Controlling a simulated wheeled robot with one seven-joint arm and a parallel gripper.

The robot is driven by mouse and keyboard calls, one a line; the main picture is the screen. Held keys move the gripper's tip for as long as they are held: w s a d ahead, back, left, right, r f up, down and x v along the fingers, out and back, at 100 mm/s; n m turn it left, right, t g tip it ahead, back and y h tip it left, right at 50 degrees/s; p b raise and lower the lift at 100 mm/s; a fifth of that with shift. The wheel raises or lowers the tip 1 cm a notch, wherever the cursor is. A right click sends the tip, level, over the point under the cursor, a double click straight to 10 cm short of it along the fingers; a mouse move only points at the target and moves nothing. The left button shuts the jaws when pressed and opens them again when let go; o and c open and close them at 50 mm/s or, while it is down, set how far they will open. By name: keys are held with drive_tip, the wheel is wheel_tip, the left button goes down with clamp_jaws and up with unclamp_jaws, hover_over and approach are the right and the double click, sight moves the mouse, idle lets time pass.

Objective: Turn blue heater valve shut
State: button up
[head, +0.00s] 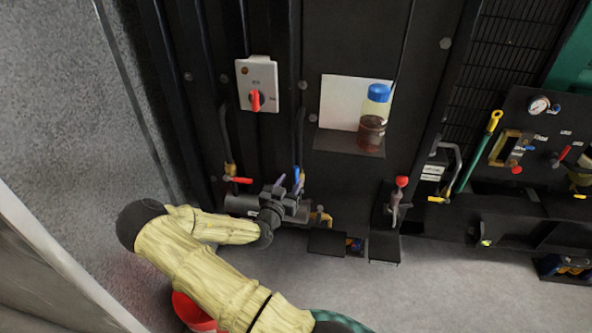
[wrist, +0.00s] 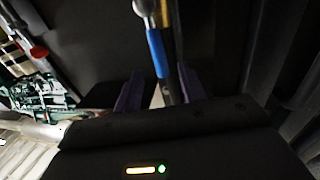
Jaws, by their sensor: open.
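The blue valve handle (head: 296,173) is on a hose fitting at the lower middle of the black panel in the head view. In the wrist view the blue handle (wrist: 157,52) hangs down from a metal fitting, its lower end close to the gap between the fingers. My gripper (head: 290,182) is open at the handle. In the wrist view my gripper (wrist: 160,88) has one finger on each side of the handle's line. I cannot tell whether either finger touches it. My gripper hides part of the valve body.
A red-handled valve (head: 240,180) is close on the left. A red-and-white switch box (head: 257,85) is above. A blue-capped bottle (head: 375,110) stands on a small shelf (head: 340,144). A red-knobbed lever (head: 401,183) is to the right. Clear floor (head: 450,285) lies in front.

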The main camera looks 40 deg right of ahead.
sight(294, 175)
drive_tip(key=p+x, duration=0.1)
drive_tip(key=x, duration=0.4)
drive_tip(key=shift+w+d, duration=0.2)
clamp_jaws()
